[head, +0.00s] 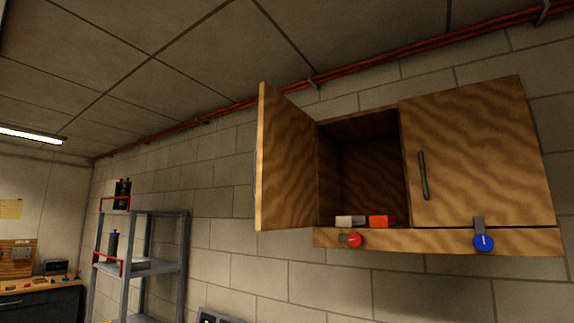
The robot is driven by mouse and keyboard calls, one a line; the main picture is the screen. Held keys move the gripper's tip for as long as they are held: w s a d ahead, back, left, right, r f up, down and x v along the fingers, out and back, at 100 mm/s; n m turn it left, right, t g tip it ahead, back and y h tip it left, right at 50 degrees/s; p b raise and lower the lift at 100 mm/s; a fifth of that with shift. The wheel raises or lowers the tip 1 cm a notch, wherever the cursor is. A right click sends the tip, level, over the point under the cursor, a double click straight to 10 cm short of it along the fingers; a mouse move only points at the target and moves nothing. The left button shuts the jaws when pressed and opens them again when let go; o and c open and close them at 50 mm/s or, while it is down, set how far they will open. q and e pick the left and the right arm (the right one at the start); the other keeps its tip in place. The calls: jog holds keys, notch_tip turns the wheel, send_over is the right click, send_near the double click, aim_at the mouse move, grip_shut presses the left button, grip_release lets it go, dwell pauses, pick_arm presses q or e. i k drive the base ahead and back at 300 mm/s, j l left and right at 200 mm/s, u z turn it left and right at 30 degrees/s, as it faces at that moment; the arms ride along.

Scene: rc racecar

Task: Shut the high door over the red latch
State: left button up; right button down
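A wooden wall cabinet hangs high on the right in the head view. Its left door (288,162) stands wide open, swung out toward me on its left side. The red latch (355,240) is on the cabinet's bottom rail (420,239), below the open compartment (372,170), and lies sideways. The right door (474,152) is closed, with a dark handle (422,176). A blue latch (483,242) below it points up over its lower edge. Neither of my grippers is in view.
A white item (349,221) and an orange item (381,221) are at the open compartment's front edge. Grey shelves (160,268) stand at the left by the block wall. A workbench (40,288) is at the far left.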

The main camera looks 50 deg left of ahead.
aim_at(285, 181)
jog(key=j, duration=1.35)
jog(key=i+j, duration=0.1)
jog(key=j, duration=1.25)
